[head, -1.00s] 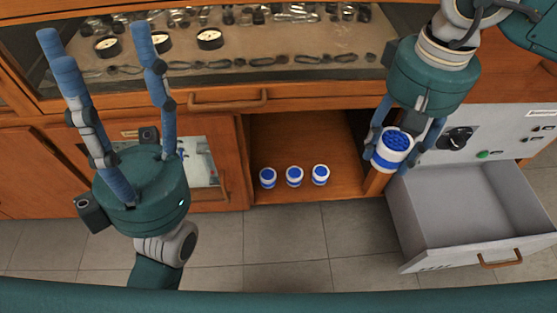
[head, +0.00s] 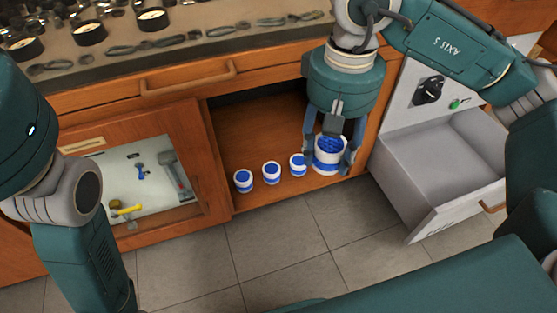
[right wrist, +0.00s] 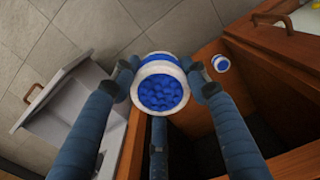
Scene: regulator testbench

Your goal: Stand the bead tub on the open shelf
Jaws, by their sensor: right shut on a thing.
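The bead tub (head: 328,148) is white with a blue band and is open at the top, full of blue beads. My right gripper (head: 328,160) is shut around it and holds it upright at the right front of the open shelf (head: 250,137). The right wrist view shows the fingers on both sides of the tub (right wrist: 161,88). I cannot tell whether its base touches the shelf board.
An open grey drawer (head: 440,165) juts out to the right. A glazed door (head: 140,185) is on the left. The counter (head: 200,45) above carries tools.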

